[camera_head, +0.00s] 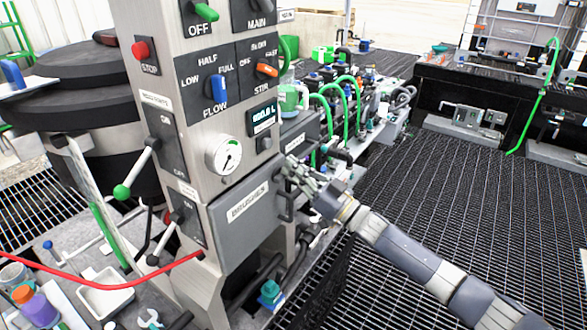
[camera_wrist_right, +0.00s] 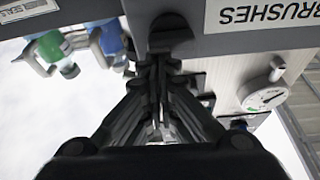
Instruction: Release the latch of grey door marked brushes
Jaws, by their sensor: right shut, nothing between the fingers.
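The grey door (camera_head: 238,232) marked BRUSHES is closed on the lower front of the steel column. Its white label shows along the top edge in the right wrist view (camera_wrist_right: 268,14). A dark handle (camera_head: 286,208) stands out at the door's right side. My right gripper (camera_head: 288,172) is shut and empty at the door's upper right corner. In the right wrist view its fingertips (camera_wrist_right: 160,62) are close to a dark block (camera_wrist_right: 170,32) on the door's edge, perhaps the latch. I cannot tell if they touch it. My left gripper is not in view.
Above the door are a round gauge (camera_head: 223,155), a small display (camera_head: 262,119) and coloured knobs. Green hoses (camera_head: 345,95) and fittings stand behind the column. A red hose (camera_head: 105,286) crosses the lower left. Open grating (camera_head: 470,210) lies to the right.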

